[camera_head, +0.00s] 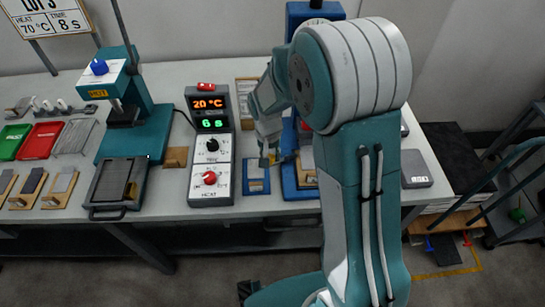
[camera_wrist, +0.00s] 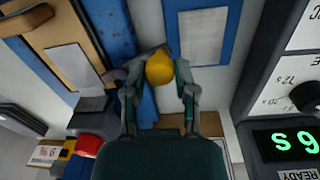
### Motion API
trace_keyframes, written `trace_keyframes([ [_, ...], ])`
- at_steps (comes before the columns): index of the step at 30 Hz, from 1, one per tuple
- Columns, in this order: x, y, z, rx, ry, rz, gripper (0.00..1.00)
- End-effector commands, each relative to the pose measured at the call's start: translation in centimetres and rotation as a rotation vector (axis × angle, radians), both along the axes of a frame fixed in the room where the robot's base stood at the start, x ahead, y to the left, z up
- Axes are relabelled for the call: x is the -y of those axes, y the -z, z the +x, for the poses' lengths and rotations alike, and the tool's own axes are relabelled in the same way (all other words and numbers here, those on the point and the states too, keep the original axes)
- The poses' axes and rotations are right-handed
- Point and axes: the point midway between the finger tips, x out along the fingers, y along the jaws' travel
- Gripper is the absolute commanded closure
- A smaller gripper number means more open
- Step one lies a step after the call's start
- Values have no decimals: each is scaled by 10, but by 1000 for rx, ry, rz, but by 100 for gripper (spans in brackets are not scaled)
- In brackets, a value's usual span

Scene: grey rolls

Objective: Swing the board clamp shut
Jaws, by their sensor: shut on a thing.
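My gripper (camera_wrist: 160,85) is shut on a yellow knob (camera_wrist: 160,68), with one finger on each side of it. The knob sits at the end of a grey metal arm (camera_wrist: 120,73) that reaches from the blue board fixture (camera_wrist: 112,25). In the head view, my gripper (camera_head: 268,157) hangs just left of the blue fixture (camera_head: 298,192), and my arm hides much of it. A tan board (camera_wrist: 50,35) with a grey plate lies in the fixture. Whether the clamp presses on the board cannot be told.
A teal press (camera_head: 128,110) stands further left. A grey box (camera_head: 415,168) lies to the right.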

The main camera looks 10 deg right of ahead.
Motion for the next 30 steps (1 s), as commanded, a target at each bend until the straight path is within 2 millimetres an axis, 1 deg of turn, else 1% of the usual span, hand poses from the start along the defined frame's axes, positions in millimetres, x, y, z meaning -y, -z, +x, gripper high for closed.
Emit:
trace_keyframes([
  [9,-1,2,4,-5,103,0,100],
  [24,-2,1,5,-4,119,1,100],
  [25,-2,2,5,-3,118,1,50],
  [26,-2,1,5,-3,118,1,37],
  [27,-1,1,5,-3,118,1,30],
  [30,-1,1,5,-2,118,0,30],
])
